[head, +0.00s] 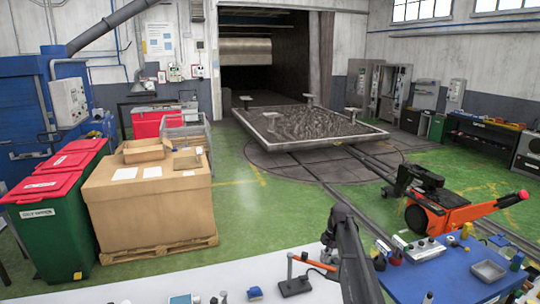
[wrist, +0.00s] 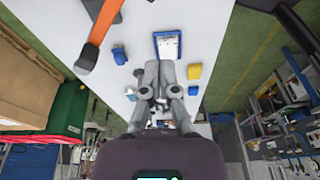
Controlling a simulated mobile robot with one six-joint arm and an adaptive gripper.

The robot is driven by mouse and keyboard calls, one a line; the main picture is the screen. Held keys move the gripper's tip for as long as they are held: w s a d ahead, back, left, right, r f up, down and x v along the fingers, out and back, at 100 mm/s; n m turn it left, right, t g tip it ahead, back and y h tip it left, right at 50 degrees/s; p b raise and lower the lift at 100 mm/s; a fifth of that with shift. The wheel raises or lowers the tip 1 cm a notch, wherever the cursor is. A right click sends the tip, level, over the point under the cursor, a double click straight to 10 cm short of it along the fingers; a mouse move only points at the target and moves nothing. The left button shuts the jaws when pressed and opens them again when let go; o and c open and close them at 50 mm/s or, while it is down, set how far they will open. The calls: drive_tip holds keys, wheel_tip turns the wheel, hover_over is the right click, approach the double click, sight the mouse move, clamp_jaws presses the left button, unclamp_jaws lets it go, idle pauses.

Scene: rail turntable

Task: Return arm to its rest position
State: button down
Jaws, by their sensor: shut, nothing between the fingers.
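My gripper (wrist: 159,68) points away from the camera in the wrist view, with its two grey fingers together and nothing between them. It is over a white table top (wrist: 208,40). My dark grey arm (head: 352,255) rises at the bottom middle of the head view. I cannot make out the gripper in the head view.
Near the fingers in the wrist view are a blue-framed item (wrist: 167,45), a yellow block (wrist: 194,71) and a blue block (wrist: 119,55). An orange bar (wrist: 102,22) lies further left. A blue work mat (head: 440,275) with tools is right of my arm.

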drive_tip(key=s+a+f+m+b, duration=0.1)
drive_tip(key=s+f+m+b, duration=0.3)
drive_tip(key=s+m, duration=0.3)
drive_tip(key=s+a+f+m+h+b, duration=0.1)
drive_tip(key=s+f+m+b, duration=0.4)
drive_tip(key=s, duration=0.7)
drive_tip(key=s+a+f+m+h+b, duration=0.1)
drive_tip(key=s+a+f+m+b, duration=0.1)
drive_tip(key=s+f+m+b, duration=0.3)
drive_tip(key=s+f+m, duration=0.1)
drive_tip(key=s+m, duration=0.2)
drive_tip(key=s, duration=0.2)
drive_tip(key=shift+s+m+t, duration=0.15)
drive_tip(key=shift+m+t, duration=0.25)
